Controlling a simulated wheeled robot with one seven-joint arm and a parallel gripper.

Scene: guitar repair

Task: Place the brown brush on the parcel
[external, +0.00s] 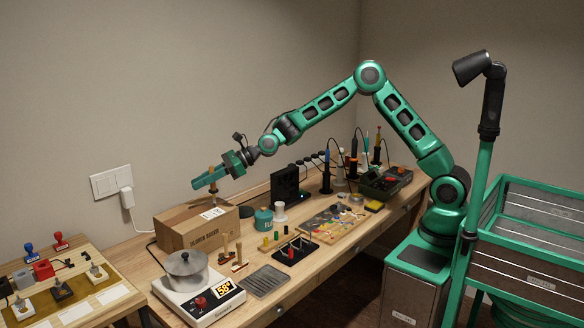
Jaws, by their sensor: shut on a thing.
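The parcel (172,233) is a closed brown cardboard box with dark print on its front, at the left part of the workbench. My gripper (209,177) is above the parcel's top and is shut on a slim upright brown thing, which looks like the brown brush (214,199).
A scale with a metal pot (186,268) stands in front of the parcel. Small wooden-handled tools (238,257), a teal tin (263,220) and a black rack (296,250) stand to the right. A dark box (285,185) stands behind. A grey ribbed mat (267,282) lies bare in front.

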